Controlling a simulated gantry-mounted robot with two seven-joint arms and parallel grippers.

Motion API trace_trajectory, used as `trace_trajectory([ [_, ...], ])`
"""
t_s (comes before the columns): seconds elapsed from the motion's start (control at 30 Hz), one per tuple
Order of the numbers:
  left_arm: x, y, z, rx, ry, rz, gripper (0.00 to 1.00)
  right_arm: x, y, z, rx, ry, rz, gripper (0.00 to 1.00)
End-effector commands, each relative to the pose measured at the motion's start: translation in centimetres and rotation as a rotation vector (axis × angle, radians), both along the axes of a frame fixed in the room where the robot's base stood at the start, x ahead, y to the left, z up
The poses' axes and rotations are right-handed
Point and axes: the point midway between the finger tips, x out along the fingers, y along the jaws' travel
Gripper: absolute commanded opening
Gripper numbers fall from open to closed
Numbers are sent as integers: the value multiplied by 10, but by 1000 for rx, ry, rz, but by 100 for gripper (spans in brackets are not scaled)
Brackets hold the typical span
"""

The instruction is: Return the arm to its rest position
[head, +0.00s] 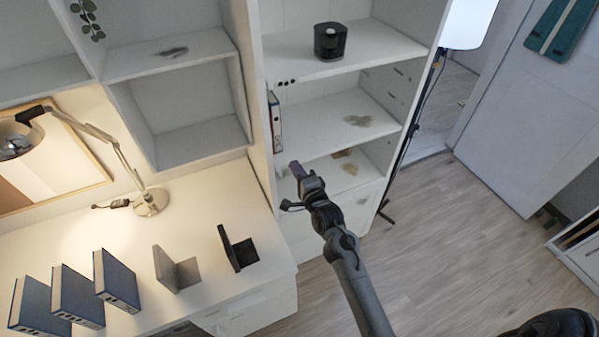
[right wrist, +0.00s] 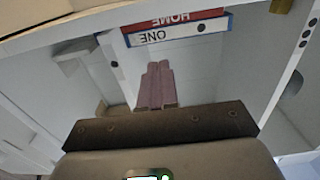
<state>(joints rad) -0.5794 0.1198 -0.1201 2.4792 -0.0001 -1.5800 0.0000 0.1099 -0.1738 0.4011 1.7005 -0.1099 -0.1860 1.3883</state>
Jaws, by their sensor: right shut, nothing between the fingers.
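My right gripper (head: 297,168) is raised in front of the open shelf unit, at about the height of its lower shelf. In the right wrist view its two pinkish fingers (right wrist: 155,86) are together with nothing between them. Ahead of them in that view are a blue-and-white binder marked ONE (right wrist: 178,35) and a red one marked HOME (right wrist: 172,18). In the head view a binder (head: 274,122) stands at the left end of the middle shelf, above and left of the gripper. My left gripper is out of view.
Several blue binders (head: 117,280) and a black bookend (head: 237,250) stand on the white desk (head: 215,208) beside a lamp (head: 148,202). A black round device (head: 330,41) sits on the upper shelf. The floor (head: 455,240) right of my arm is clear.

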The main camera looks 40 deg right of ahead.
Motion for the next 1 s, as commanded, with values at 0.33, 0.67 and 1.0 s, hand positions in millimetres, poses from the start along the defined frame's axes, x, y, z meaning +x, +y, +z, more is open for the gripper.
trace_trajectory([
  [0.33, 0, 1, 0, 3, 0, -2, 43, -25, 4, -15, -2, 28, 1, 0],
  [0.67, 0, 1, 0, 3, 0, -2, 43, -106, 44, -80, -169, 253, 149, 0],
  [1.0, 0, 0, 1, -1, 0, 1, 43, -253, 156, -104, -832, 872, 702, 0],
])
